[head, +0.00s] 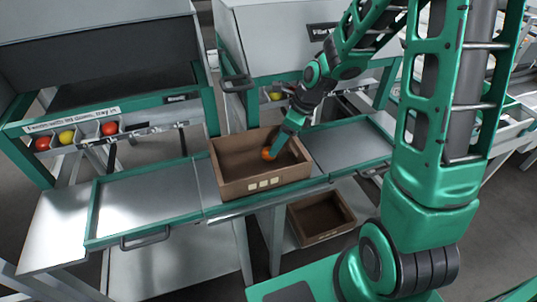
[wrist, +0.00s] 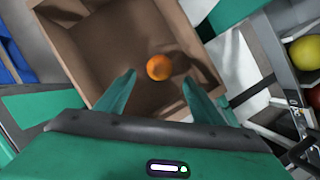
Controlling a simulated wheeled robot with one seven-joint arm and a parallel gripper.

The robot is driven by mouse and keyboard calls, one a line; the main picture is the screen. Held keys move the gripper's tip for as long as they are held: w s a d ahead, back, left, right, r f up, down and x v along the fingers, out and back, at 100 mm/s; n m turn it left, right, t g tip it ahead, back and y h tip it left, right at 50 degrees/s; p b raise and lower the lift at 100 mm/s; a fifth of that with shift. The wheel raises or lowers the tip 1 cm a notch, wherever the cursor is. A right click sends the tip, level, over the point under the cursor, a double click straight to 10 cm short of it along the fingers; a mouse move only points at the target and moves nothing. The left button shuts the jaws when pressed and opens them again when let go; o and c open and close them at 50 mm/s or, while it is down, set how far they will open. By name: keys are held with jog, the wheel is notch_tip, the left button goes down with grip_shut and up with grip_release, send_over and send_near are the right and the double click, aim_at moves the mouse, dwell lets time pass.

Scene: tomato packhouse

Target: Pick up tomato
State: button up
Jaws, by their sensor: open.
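An orange tomato (wrist: 159,68) lies on the floor of an open brown box (head: 228,181), and it also shows in the head view (head: 267,154). In the wrist view it is centred between my two green fingers, a little beyond their tips. My gripper (wrist: 156,86) is open and empty, reaching down into the box (wrist: 91,73). In the head view my gripper (head: 274,150) partly covers the tomato. I cannot tell whether a finger touches it.
The box stands on a metal shelf between two flat trays (head: 140,203) (head: 350,146). Red and yellow tomatoes (head: 67,136) sit in small compartments at the left. A second brown box (head: 322,216) stands lower down and looks empty. The box walls surround my gripper.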

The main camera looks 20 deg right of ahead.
jog(key=shift+x, duration=2.95)
jog(key=shift+w+a+r, duration=0.1)
jog(key=shift+a, duration=0.05)
jog(key=c, duration=0.9)
